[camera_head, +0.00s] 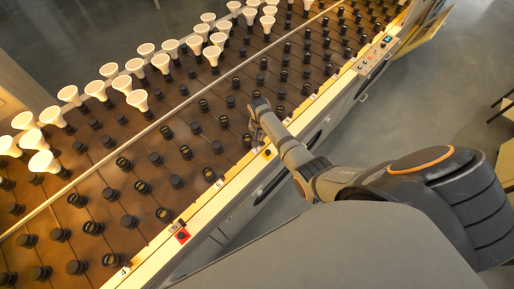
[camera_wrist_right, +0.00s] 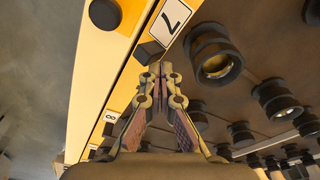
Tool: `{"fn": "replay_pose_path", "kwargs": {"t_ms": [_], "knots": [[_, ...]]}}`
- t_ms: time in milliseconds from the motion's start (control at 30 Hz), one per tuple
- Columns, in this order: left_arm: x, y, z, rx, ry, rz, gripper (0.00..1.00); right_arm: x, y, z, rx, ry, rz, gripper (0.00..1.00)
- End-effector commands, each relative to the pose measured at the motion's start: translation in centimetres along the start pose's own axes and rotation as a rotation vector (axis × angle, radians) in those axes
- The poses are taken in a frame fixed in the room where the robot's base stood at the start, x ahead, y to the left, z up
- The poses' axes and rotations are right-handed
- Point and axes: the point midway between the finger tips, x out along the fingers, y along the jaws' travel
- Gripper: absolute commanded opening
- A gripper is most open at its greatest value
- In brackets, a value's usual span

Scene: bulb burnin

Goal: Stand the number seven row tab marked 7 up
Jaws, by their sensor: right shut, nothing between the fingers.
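The row tab marked 7 (camera_wrist_right: 171,22) is a white plate with a dark border on the yellow rail, at the top of the right wrist view. Its face is turned to the camera; I cannot tell how far it is tilted. A dark block (camera_wrist_right: 150,51) sits at its near end. My right gripper (camera_wrist_right: 160,72) is shut and empty, its tips close to this block; contact is unclear. In the head view my right gripper (camera_head: 257,106) is over the board's near edge, and I cannot make out the 7 clearly there. My left gripper is not in view.
A yellow piece with a black knob (camera_wrist_right: 104,14) is beside tab 7. Tab 8 (camera_wrist_right: 110,117) is further along the rail. Dark sockets (camera_wrist_right: 213,58) stand close on the right. White bulbs (camera_head: 145,49) fill the far rows, and a control box (camera_head: 374,55) sits on the rail.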

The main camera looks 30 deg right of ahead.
Motion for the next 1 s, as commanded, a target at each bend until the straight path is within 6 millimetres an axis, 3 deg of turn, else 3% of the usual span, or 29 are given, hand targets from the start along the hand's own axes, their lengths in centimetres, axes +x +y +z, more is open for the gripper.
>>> {"fn": "replay_pose_path", "kwargs": {"t_ms": [1000], "knots": [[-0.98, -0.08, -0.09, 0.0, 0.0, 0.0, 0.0, -0.2, 0.4, 0.4, 0.0, -0.006, 0.002, 0.0]]}}
